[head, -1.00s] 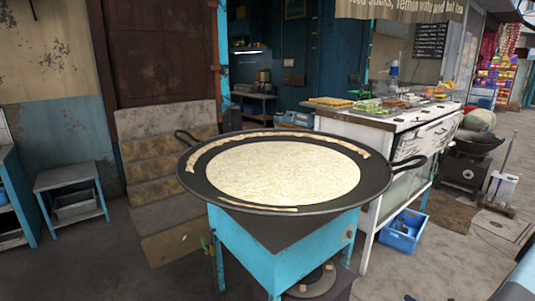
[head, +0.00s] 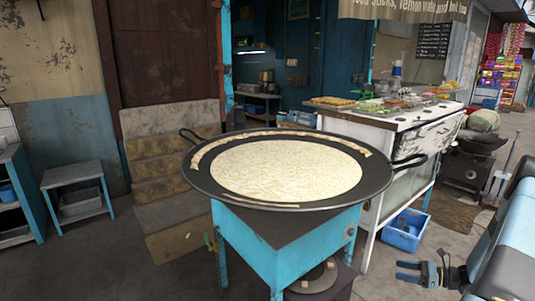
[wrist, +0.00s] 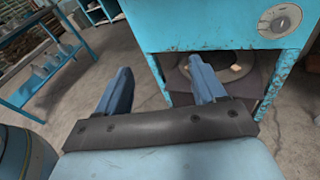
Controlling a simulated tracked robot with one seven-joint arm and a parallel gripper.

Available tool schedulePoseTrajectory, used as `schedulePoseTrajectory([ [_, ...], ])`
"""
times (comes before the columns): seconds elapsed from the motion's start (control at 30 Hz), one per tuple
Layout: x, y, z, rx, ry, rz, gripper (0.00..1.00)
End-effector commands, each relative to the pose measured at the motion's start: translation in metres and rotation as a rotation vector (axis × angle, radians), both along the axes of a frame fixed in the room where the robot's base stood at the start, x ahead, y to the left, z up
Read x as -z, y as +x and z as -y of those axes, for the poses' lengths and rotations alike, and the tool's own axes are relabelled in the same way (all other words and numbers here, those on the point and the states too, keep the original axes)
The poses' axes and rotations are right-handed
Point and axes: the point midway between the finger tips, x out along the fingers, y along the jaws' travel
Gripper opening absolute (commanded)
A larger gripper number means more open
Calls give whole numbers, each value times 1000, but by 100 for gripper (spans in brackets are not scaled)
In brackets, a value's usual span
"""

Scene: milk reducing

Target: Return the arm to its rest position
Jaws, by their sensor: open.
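My gripper (head: 408,272) is at the lower right of the head view, with my arm coming in from the right edge. In the wrist view my gripper (wrist: 160,86) shows two blue fingers spread apart with nothing between them. It is low, to the right of the blue stand (head: 285,250), apart from it. The wide black pan (head: 230,198) sits on the stand with pale creamy milk (head: 285,170) filling its middle. Strips of thickened milk (head: 310,135) lie along the pan's far rim.
A white counter (head: 400,165) with food trays stands behind the pan, a blue crate (head: 402,240) under it. A small blue table (head: 72,175) and stone steps (head: 165,165) are at left. A dark stove (head: 470,165) stands at the right. Open paving lies around my gripper.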

Motion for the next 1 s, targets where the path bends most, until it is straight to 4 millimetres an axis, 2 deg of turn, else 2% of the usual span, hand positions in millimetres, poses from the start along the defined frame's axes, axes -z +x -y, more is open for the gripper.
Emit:
schedulePoseTrajectory([
  [0.03, -17, 4, -7, -39, -39, 13, 69],
  [0.1, -37, 6, -16, -92, -89, 31, 69],
  [0.47, -133, 4, -69, -357, -346, 137, 69],
  [0.77, -206, -12, -115, -566, -561, 244, 69],
  [1.0, -259, -34, -150, -723, -730, 339, 69],
])
